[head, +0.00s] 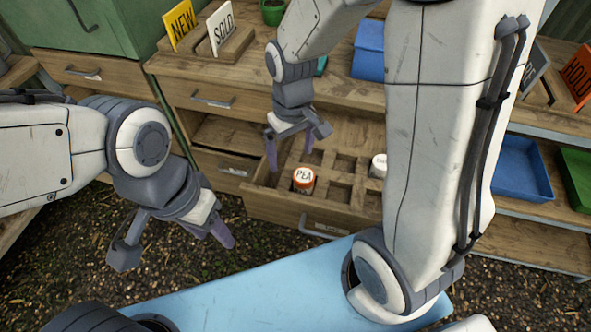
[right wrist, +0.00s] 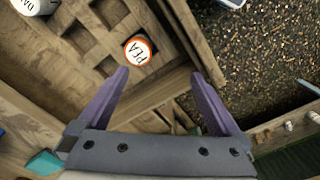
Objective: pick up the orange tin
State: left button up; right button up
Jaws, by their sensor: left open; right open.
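The orange tin (head: 303,180) has a white lid marked PEA and stands in a compartment of the open wooden drawer (head: 262,203). In the right wrist view the tin (right wrist: 138,49) is beyond the fingertips, left of the middle. My right gripper (head: 289,150) is open and empty, above the drawer and a little up and left of the tin in the head view. Its purple fingers (right wrist: 163,95) are apart and do not touch the tin. My left gripper (head: 172,247) is open and empty, over the ground left of the drawer.
A white-lidded tin (head: 378,165) stands in the same drawer, to the right. It also shows in the right wrist view (right wrist: 36,5). Other compartments look empty. NEW (head: 181,24) and SOLD (head: 221,28) signs stand on the bench.

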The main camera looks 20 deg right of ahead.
jog(key=shift+m, duration=0.4)
jog(key=w+d+f, duration=0.2)
jog(key=d+f, duration=0.1)
jog(key=shift+w+d+f, duration=0.1)
jog(key=shift+d+f, duration=0.2)
jog(key=b, duration=0.1)
send_over(304, 175)
notch_tip(304, 175, down, 5)
jog(key=shift+a+r, duration=0.1)
jog(key=shift+r, duration=0.1)
jog(key=shift+f, duration=2.75)
jog(key=shift+c, duration=0.3)
jog(key=c, duration=1.4)
jog(key=shift+r, duration=0.15)
jog(key=shift+c, duration=0.2)
